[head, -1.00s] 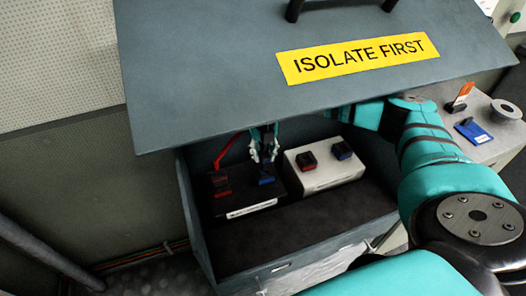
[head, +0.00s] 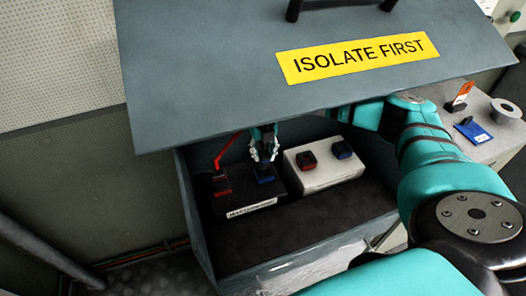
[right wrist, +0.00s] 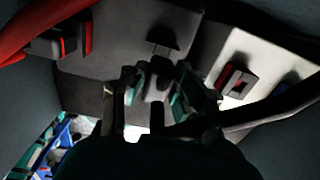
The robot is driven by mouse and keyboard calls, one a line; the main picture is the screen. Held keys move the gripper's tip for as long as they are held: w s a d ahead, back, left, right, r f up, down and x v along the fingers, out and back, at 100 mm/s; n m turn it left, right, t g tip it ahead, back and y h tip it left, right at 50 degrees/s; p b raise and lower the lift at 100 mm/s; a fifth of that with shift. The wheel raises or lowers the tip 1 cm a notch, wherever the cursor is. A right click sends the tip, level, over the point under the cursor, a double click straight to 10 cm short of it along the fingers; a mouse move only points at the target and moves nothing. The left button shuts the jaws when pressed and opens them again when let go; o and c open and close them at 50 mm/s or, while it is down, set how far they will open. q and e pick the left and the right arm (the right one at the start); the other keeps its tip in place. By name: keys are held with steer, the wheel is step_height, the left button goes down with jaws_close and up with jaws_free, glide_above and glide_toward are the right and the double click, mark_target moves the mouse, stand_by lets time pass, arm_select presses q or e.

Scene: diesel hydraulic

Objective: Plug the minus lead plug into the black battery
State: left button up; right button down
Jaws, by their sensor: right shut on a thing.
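The black battery (head: 282,186) sits at the left in the open box, with a pale label on its front. My right gripper (head: 264,158) is right above the blue terminal, pointing down. In the right wrist view it is shut on a dark plug (right wrist: 159,82), which I take for the minus lead plug. A black cable (right wrist: 270,110) runs off to the right. I cannot tell whether plug and terminal touch. My left gripper is not in view.
A white battery (head: 330,175) with a red and a blue terminal stands close on the right. The raised lid (head: 230,70) with a yellow sign overhangs my arm. The box floor in front is clear. A bench (head: 490,145) with a blue tag and a tape roll stands at right.

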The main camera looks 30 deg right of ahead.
steer(key=shift+f+b, duration=0.95)
steer(key=shift+f, duration=0.5)
stand_by(0.3)
steer(key=c, duration=1)
jaws_free()
steer(key=shift+o, duration=0.2)
steer(key=shift+r, duration=0.1)
step_height(320, 180, up, 7)
steer(key=shift+r, duration=0.15)
